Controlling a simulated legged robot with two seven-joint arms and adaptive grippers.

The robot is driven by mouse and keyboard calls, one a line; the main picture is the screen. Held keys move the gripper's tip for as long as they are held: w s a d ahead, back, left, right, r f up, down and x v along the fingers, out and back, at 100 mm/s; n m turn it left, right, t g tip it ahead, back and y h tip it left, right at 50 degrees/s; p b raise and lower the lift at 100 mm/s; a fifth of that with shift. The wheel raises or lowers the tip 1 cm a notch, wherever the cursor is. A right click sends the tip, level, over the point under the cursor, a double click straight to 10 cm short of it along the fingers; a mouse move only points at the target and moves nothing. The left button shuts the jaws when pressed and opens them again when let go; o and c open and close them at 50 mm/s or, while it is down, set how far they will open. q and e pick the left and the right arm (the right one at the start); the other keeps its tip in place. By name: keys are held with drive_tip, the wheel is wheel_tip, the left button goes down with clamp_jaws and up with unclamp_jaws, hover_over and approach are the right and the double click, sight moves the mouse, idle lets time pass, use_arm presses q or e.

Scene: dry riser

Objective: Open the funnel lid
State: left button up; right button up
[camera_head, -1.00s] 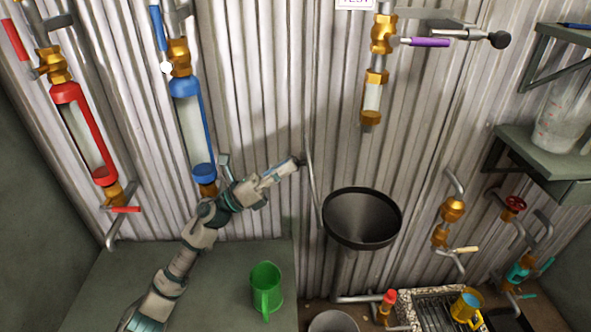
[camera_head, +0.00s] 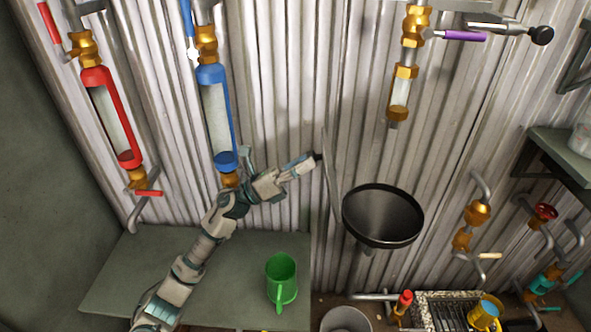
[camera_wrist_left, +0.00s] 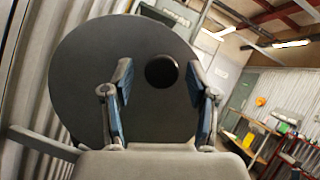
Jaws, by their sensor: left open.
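The funnel (camera_head: 383,218) is a dark round bowl on the corrugated wall, and its mouth shows uncovered in the head view. The lid (camera_head: 331,180) stands upright at the funnel's left side, seen nearly edge-on. In the left wrist view, the lid (camera_wrist_left: 95,70) is a large dark grey disc with a black round knob (camera_wrist_left: 162,71). My left gripper (camera_head: 314,160) is just left of the lid. Its open fingers (camera_wrist_left: 160,85) face the disc, with the knob showing between the tips. Contact with the knob cannot be told. My right gripper is not in view.
A green mug (camera_head: 281,280) stands on the grey counter (camera_head: 225,275) below my left arm. A red cylinder (camera_head: 108,115) and a blue cylinder (camera_head: 217,115) hang on the wall at left. A purple-handled valve (camera_head: 460,36) is above the funnel. Pipes and valves fill the lower right.

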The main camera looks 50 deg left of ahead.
use_arm(q)
drive_tip(key=v, duration=1.1)
drive_tip(key=shift+f, duration=0.3)
drive_tip(key=shift+s+a, duration=0.1)
drive_tip(key=shift+a, duration=0.05)
